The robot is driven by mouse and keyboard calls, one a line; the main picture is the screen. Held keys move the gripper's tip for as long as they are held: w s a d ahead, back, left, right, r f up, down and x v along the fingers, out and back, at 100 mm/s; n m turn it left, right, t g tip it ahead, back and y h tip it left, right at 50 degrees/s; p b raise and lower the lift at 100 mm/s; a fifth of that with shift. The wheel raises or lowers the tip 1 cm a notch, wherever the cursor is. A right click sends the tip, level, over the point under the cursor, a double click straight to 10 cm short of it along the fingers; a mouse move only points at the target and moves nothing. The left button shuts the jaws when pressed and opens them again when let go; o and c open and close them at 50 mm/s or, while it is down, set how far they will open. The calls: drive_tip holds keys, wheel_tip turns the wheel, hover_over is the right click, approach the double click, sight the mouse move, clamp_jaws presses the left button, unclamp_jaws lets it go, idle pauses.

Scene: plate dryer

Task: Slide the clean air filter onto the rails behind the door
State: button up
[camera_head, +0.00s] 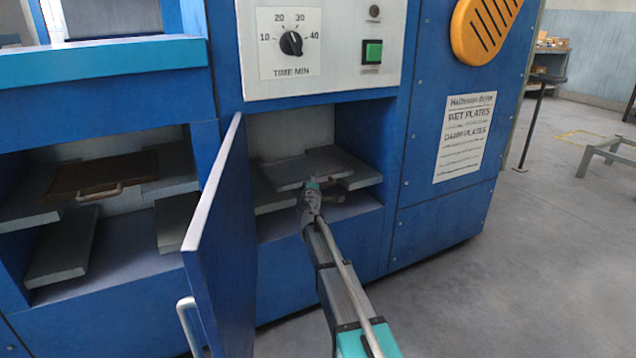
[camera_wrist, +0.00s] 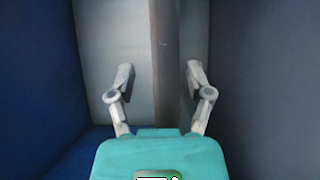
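The blue door (camera_head: 225,235) stands open, with a handle on its face. Behind it is a compartment with grey ledges at both sides, the right one a rail (camera_head: 362,178). A flat grey panel (camera_head: 290,174) lies level there, across the space between the ledges; I cannot tell whether it is the clean filter. My gripper (camera_head: 310,188) is at the compartment's mouth, by the panel's front edge. In the wrist view its two fingers (camera_wrist: 158,80) are spread, with a grey strip (camera_wrist: 165,60) showing between and beyond them. No grip on anything shows.
A left compartment holds a brown panel with a handle (camera_head: 100,180) and grey boards (camera_head: 62,248). A control panel with a timer dial (camera_head: 290,43) and green button (camera_head: 372,52) is above. The open door borders my arm's left; floor (camera_head: 540,260) at right is clear.

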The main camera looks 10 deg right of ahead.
drive_tip(key=shift+s, duration=0.15)
drive_tip(key=v, duration=0.7)
idle(0.4)
drive_tip(key=shift+s, duration=0.1)
